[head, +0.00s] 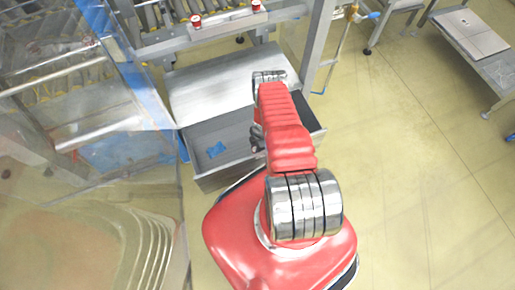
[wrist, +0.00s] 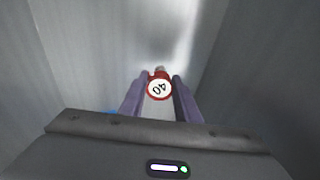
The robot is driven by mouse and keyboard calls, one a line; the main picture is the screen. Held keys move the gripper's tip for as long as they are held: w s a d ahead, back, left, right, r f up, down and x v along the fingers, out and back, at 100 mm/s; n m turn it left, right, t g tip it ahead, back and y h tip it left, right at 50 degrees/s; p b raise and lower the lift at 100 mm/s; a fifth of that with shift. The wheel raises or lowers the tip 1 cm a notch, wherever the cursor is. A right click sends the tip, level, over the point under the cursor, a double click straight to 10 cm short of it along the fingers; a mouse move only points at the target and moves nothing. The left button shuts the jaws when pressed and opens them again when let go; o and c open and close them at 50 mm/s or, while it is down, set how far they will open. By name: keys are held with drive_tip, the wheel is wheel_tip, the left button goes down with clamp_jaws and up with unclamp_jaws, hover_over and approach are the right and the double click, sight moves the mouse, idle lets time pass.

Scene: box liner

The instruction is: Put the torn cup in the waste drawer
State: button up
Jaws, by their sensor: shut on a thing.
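The cup (wrist: 159,89) shows in the wrist view as a small red-rimmed piece with a white round face marked 40; I cannot make out a tear. My gripper (wrist: 159,78) is shut on it, one purple finger on each side. The waste drawer (head: 225,175) is pulled open below a metal cabinet top in the head view. My arm reaches over the drawer, and my gripper and the cup are mostly hidden behind it there. In the wrist view, grey metal walls rise on both sides of my gripper.
A blue scrap (head: 217,149) lies inside the drawer. Two small red-and-white items (head: 196,20) stand on the conveyor edge behind. A clear panel and metal frame are close at left. Open floor (head: 420,170) lies to the right, with a low table (head: 470,35) further back.

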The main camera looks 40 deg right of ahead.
drive_tip(key=shift+f, duration=0.15)
drive_tip(key=o, duration=1.1)
drive_tip(key=shift+s+d+r, duration=0.1)
drive_tip(key=shift+d+r, duration=0.2)
drive_tip(key=shift+r, duration=1.9)
drive_tip(key=shift+s+d+r, duration=0.1)
drive_tip(key=shift+d+r, duration=0.15)
drive_tip(key=shift+r, duration=1.9)
drive_tip(key=shift+s+d+r, duration=0.1)
drive_tip(key=shift+d+r, duration=0.2)
drive_tip(key=shift+r, duration=1.9)
drive_tip(key=shift+w, duration=0.2)
